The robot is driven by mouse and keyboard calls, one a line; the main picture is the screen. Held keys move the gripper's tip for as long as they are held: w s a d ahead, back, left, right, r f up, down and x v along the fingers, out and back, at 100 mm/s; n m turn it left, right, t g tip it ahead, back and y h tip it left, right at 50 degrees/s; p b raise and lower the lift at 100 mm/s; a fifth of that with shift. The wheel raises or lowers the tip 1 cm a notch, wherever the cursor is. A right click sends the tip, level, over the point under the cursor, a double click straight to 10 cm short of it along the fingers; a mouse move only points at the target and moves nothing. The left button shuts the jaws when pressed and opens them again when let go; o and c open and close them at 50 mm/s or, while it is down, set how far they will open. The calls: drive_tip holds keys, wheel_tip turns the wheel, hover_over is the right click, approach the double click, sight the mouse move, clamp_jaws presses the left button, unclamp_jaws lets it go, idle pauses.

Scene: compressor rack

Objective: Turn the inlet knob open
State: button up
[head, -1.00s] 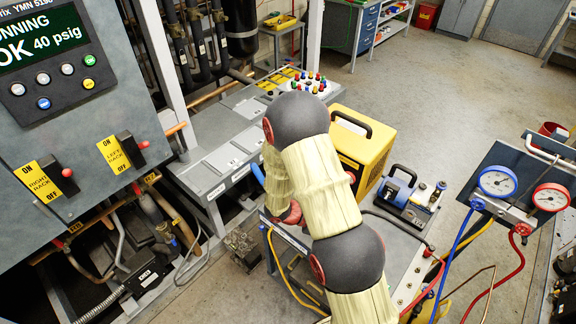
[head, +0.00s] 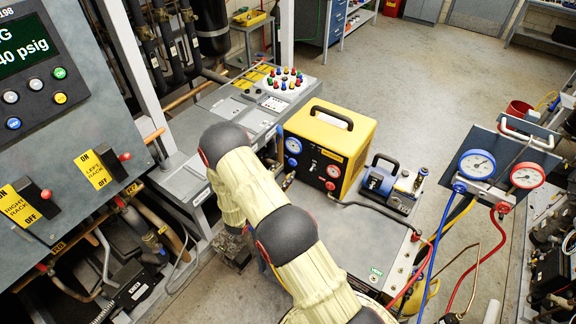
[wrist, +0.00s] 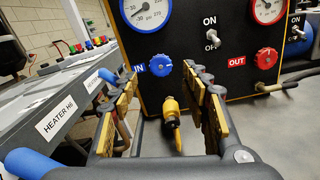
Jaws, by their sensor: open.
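The inlet knob (wrist: 161,67) is blue and round, beside a blue "IN" label on the dark front panel of the yellow machine. The knob also shows small in the head view (head: 292,161). My gripper (wrist: 164,84) is open and empty in the wrist view. Its yellow-padded fingers stand to the left and right of the knob's line, with the knob framed between their tips. They look short of it, but I cannot tell the gap. In the head view my arm hides most of the gripper. The yellow machine (head: 340,133) stands on the cart.
A red "OUT" knob (wrist: 265,58) and two toggle switches are to the right on the panel. A yellow fitting (wrist: 171,111) sticks out below the inlet knob. The grey "HEATER" console (wrist: 62,112) runs close on the left. A blue pump (head: 391,184) stands beside the machine.

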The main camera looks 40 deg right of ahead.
sight(292, 163)
drive_tip(key=shift+x, duration=2.8)
drive_tip(key=shift+c, duration=1.3)
drive_tip(key=c, duration=0.8)
drive_tip(key=shift+c, duration=0.5)
